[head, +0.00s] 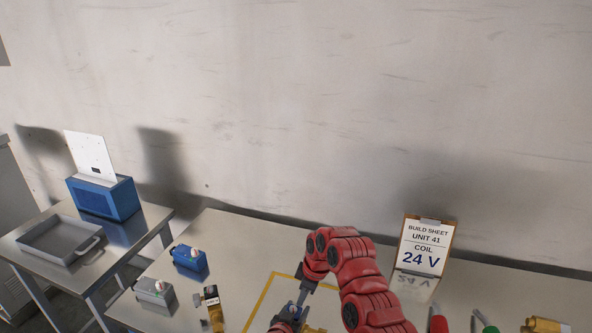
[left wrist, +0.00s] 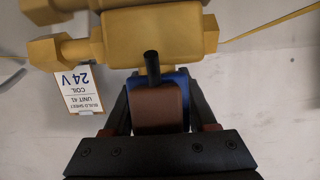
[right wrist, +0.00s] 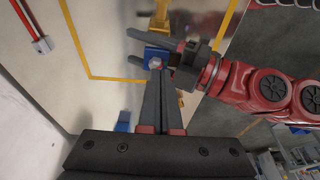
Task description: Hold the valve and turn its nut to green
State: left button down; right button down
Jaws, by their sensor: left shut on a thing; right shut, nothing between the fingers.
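The valve has a brass body (left wrist: 160,35) that fills the top of the left wrist view, with a blue block (right wrist: 157,55) on it. A pale hex nut (right wrist: 155,63) shows on the block's face in the right wrist view; I see no green on it. My left gripper (left wrist: 160,110) is shut on the valve at the blue block; a brown part and a short black peg show between its fingers. My right gripper (right wrist: 158,78) is shut and empty, its tips right by the nut; contact is unclear. In the head view my right gripper (head: 301,298) points down and the valve is mostly hidden.
A blue coil (head: 190,261), a grey coil (head: 153,292) and a build sheet (head: 424,246) reading 24 V stand on the table. A tray (head: 60,241) and blue box (head: 104,198) sit left.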

jog(key=shift+r, duration=0.6)
pick_arm(q)
jog(key=shift+c, duration=0.6)
grip_release()
jog(key=shift+a, duration=0.1)
jog(key=shift+s, duration=0.1)
jog(key=v, duration=1.1)
jog(key=shift+s+a+r, duration=0.15)
jog(key=shift+s, duration=0.2)
